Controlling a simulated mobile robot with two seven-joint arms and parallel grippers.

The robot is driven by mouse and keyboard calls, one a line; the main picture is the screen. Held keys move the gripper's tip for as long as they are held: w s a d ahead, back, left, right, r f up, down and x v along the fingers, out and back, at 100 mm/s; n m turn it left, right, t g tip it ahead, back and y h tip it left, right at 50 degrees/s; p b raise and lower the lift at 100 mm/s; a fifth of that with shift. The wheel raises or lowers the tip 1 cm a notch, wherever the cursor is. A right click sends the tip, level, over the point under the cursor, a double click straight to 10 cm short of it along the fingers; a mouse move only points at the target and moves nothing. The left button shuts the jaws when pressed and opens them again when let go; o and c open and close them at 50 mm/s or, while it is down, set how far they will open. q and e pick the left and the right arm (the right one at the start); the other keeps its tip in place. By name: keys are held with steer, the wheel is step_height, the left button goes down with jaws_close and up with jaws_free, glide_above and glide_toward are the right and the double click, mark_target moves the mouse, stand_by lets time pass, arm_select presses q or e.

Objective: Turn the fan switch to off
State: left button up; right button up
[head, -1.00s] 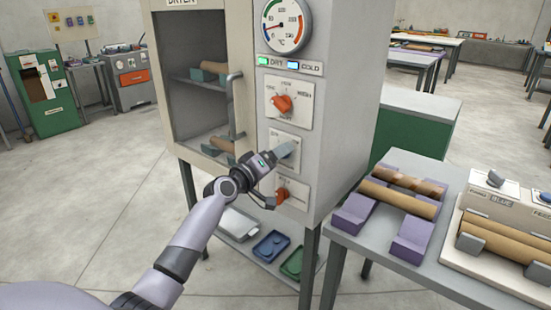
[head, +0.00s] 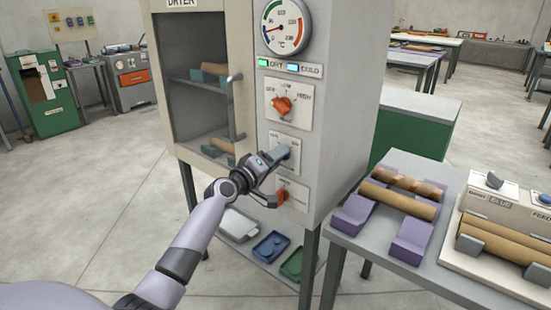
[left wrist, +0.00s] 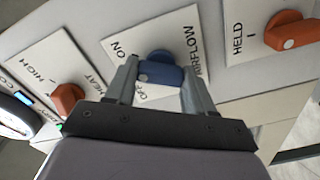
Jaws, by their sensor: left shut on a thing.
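The fan switch is a blue-grey knob (left wrist: 160,73) on a white plate marked ON, OFF and AIRFLOW in the left wrist view. The plate (head: 291,141) is the middle one of three on the dryer (head: 340,110) front in the head view. My left gripper (left wrist: 160,82) is shut on the knob, with one finger on each side of it. In the head view the same gripper (head: 280,155) reaches the plate and hides most of the knob. I cannot tell exactly which mark the knob points to. My right gripper is not in view.
An orange heat knob (head: 282,105) is above and another orange knob (head: 281,196) below, close to my gripper. The dryer door handle (head: 234,108) stands out to the left. A table (head: 345,232) with rolls on purple stands is at the right.

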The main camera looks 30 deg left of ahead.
arm_select(q)
steer(key=shift+n+p, duration=2.25)
steer(key=shift+n, duration=4.75)
steer(key=o, duration=1)
steer(key=shift+o, duration=0.2)
steer(key=s, duration=0.7)
steer(key=shift+a, duration=0.25)
